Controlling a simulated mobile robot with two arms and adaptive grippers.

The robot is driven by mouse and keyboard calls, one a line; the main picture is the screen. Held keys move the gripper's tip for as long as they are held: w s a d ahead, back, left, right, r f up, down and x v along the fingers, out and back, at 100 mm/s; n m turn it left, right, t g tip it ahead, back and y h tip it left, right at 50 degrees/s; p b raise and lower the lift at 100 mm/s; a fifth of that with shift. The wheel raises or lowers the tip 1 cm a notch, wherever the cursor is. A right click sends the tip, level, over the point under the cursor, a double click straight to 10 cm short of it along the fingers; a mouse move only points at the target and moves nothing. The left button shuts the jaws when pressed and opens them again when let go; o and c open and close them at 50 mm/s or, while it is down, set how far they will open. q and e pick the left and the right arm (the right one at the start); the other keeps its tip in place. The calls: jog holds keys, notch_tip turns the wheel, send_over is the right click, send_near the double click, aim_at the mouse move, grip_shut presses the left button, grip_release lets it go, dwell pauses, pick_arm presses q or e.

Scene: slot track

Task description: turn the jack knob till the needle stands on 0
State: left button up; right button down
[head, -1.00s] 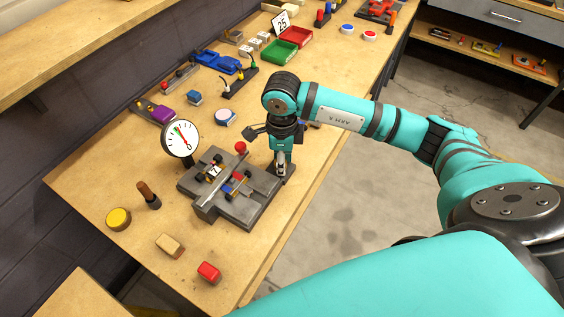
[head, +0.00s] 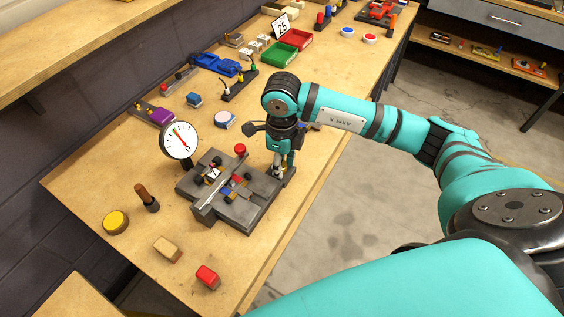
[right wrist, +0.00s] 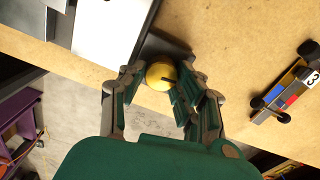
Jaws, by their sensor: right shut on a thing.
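The jack knob (right wrist: 160,75) is a yellow round cap with a dark mark, seen between the fingers in the right wrist view. My right gripper (right wrist: 158,82) is shut on it. In the head view the right gripper (head: 279,168) points down at the right end of the grey slot-track block (head: 245,212) and hides the knob. The round white dial gauge (head: 179,141) stands upright behind the block. Its red needle leans to the upper left, close to a green mark; the exact reading is too small to tell. My left gripper is out of view.
Small cars sit on the block, one white (head: 213,174). A red ball-like knob (head: 240,149) stands at its back. A dark-handled tool (head: 147,197), a yellow round tin (head: 116,222), a tan block (head: 167,249) and a red block (head: 208,276) lie left and in front. The bench edge is close on the right.

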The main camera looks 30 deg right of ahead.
jog(key=c, duration=1)
grip_release()
jog(key=shift+o, duration=0.2)
jog(key=shift+r, duration=4.05)
jog(key=shift+f, duration=0.1)
